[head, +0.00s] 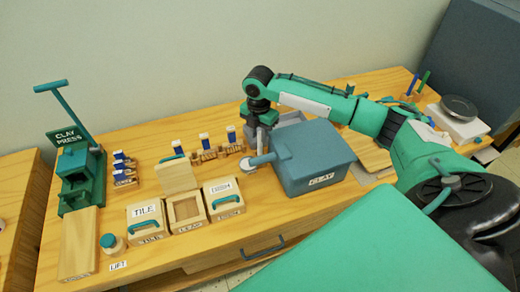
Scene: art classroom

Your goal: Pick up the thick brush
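At the back right of the table stand a blue upright stick (412,84) and a green upright stick (423,82). They look like brush handles, but I cannot tell which is the thick brush. My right arm reaches across the table from the right. My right gripper (262,136) points down just left of the blue-grey clay bin (318,177), near the row of small stamps. My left gripper is out of view.
A green clay press (80,178) stands at the left. Wooden boxes, one a tile box (147,219) and one open box (186,213), line the front. Small blue-and-white-topped stamps (205,146) stand behind them. A dark round plate (459,107) sits on a white block at the right.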

